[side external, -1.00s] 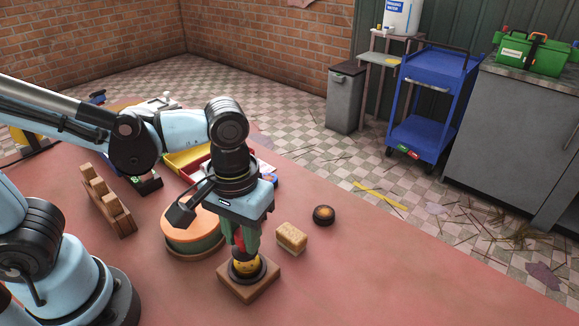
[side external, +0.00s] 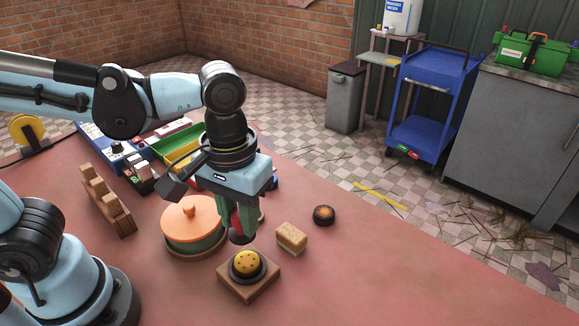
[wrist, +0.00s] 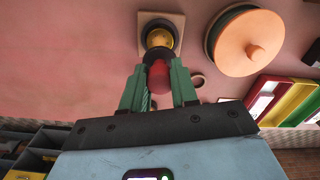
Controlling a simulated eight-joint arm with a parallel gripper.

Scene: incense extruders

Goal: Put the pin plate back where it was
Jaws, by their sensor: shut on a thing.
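My gripper (side external: 240,219) points down with its green fingers shut on the red handle of a piece with a dark round foot (side external: 240,238), which I take to be the pin plate. In the wrist view the red handle (wrist: 159,76) shows between the fingers. The foot hangs above a yellow disc with dark holes (side external: 246,262), set in a black ring on a wooden block (side external: 262,285). The foot's underside is hidden.
A pot with an orange lid (side external: 191,218) stands close left of my gripper. A sponge-like block (side external: 292,237) and a dark round piece (side external: 323,214) lie to the right. A wooden rack (side external: 107,203) and coloured trays (side external: 165,142) are further left and back. The right front table is clear.

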